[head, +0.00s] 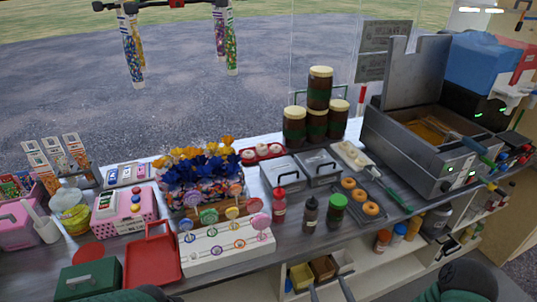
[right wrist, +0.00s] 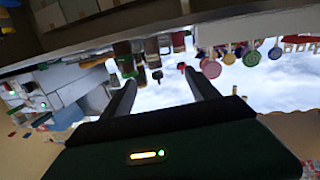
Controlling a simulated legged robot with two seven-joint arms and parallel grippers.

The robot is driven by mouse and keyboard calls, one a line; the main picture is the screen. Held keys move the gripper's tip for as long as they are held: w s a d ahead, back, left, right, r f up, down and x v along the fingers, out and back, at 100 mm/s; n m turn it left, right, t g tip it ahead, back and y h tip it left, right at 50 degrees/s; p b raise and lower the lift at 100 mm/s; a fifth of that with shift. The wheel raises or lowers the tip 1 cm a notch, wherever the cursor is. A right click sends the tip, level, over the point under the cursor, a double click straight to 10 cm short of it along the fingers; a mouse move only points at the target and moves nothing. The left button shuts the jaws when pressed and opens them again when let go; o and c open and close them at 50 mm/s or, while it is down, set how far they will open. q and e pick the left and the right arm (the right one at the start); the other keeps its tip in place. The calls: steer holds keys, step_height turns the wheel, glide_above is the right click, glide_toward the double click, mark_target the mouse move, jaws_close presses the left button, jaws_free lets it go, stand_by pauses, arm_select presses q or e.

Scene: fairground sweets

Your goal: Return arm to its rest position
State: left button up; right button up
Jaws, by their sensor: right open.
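My right gripper (head: 327,283) shows at the bottom edge of the head view, with only its two finger ends visible in front of the counter's lower shelf. In the right wrist view its two dark fingers (right wrist: 165,82) stand well apart with nothing between them. It is open and empty. The wrist view looks tilted and upside down, with counter goods beyond the fingers. My left gripper is not in either view.
The counter holds a lollipop stand (head: 228,247), a red bottle (head: 279,206), a dark bottle (head: 310,214), a green-lidded jar (head: 336,210) and a fryer (head: 425,150). A red tray (head: 152,262) lies left. Yellow bins (head: 301,277) sit below near my right gripper.

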step_height(320, 180, down, 4)
steer(key=f+n+g, duration=0.1)
steer(key=n+g, duration=0.2)
steer(key=g, duration=0.5)
steer(key=s+d+r+m+g+h, duration=0.3)
steer(key=s+r+m+g, duration=0.2)
steer(key=s+r, duration=0.4)
steer(key=shift+s+g, duration=0.7)
